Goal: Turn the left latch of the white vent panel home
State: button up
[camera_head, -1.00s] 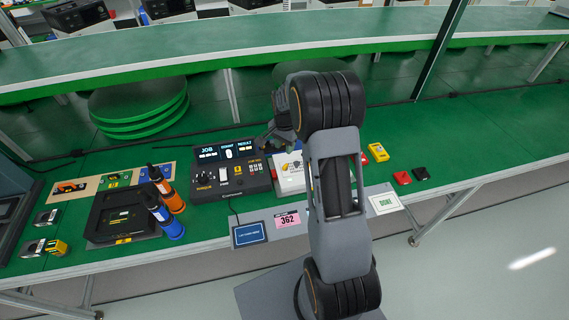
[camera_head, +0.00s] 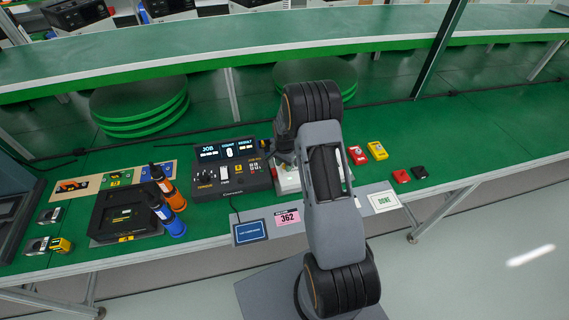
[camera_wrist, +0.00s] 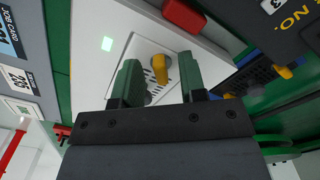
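The white vent panel (camera_head: 287,182) is mostly hidden behind my arm in the head view. In the wrist view the white panel (camera_wrist: 118,22) shows dark vent slots and a yellow latch (camera_wrist: 159,68). My gripper (camera_wrist: 157,62) is open, its two dark green fingers on either side of this latch in the picture. A gap shows between the latch and each finger; I see no contact. I cannot tell whether the tips reach down to the latch's height. In the head view my fingers are hidden behind the arm.
A black control box (camera_head: 217,181) stands close to the panel's left. A red block (camera_wrist: 183,15) shows by the panel's edge. Red (camera_head: 357,155) and yellow (camera_head: 377,150) parts lie to the right. Cards line the front edge.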

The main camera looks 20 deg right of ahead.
grip_shut()
jog(key=shift+f+m+b, duration=0.1)
jog(key=shift+m+b, duration=0.2)
jog(key=shift+b, duration=0.05)
jog(key=shift+m+b, duration=0.8)
jog(key=shift+m, duration=0.2)
jog(key=shift+w+m+b, duration=0.15)
jog(key=shift+m+b, duration=1)
jog(key=shift+m, duration=1.25)
